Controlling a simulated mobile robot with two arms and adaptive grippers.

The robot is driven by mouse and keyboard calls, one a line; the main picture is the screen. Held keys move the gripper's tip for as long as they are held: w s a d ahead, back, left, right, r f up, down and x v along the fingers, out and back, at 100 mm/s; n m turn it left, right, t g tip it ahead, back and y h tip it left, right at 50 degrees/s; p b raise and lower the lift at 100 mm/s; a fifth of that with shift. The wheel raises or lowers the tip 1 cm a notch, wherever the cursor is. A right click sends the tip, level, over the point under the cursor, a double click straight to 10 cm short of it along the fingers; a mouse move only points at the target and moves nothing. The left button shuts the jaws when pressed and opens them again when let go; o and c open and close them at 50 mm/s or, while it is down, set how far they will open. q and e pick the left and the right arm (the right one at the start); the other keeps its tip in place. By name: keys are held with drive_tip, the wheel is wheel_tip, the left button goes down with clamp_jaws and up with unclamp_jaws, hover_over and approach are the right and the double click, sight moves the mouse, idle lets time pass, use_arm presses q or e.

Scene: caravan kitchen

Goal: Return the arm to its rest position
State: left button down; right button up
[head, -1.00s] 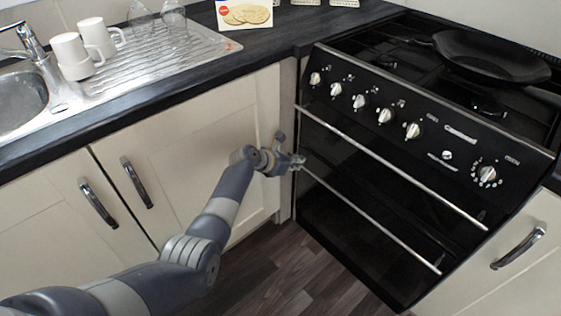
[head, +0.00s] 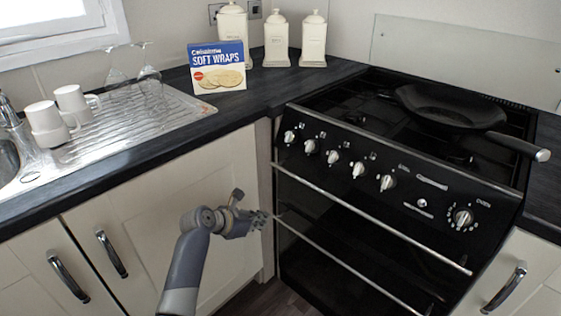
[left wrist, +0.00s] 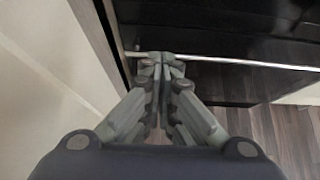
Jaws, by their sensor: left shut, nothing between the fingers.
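My left gripper (head: 262,220) is shut and empty in the head view, in front of the cream cupboard door and just left of the black oven (head: 330,240). In the left wrist view its fingers (left wrist: 162,62) are closed together. The oven's handle rail (left wrist: 230,62) shows just beyond the fingertips there; I cannot tell whether they touch it. My left arm comes up from the bottom of the head view. My right gripper is not in view.
A pan (head: 450,108) sits on the hob. A soft wraps box (head: 218,68) and cream canisters (head: 276,40) stand on the dark worktop. White mugs (head: 72,102) and upturned glasses (head: 150,88) are on the draining board. Cupboard handles (head: 112,254) stick out at left.

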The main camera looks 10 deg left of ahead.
use_arm(q)
drive_tip(key=s+a+f+m+g+y, duration=0.2)
drive_tip(key=s+a+f+m+g, duration=0.1)
drive_tip(key=s+f+m, duration=1)
drive_tip(key=s+a+f+m+g+y, duration=0.25)
drive_tip(key=s+f+m, duration=0.55)
drive_tip(key=s+f, duration=0.6)
drive_tip(key=s+a+f+m+g+y+p, duration=0.1)
drive_tip(key=s+m+p, duration=0.4)
drive_tip(key=s, duration=1.1)
drive_tip(key=s+a+f+m+g+y+p, duration=0.1)
drive_tip(key=s+m+p, duration=0.4)
drive_tip(key=s+p, duration=0.6)
drive_tip(key=s+a+f, duration=0.1)
drive_tip(key=s+a, duration=0.1)
drive_tip(key=s, duration=0.4)
drive_tip(key=shift+s+f+p, duration=0.15)
drive_tip(key=shift+s+p, duration=0.1)
drive_tip(key=shift+p, duration=0.1)
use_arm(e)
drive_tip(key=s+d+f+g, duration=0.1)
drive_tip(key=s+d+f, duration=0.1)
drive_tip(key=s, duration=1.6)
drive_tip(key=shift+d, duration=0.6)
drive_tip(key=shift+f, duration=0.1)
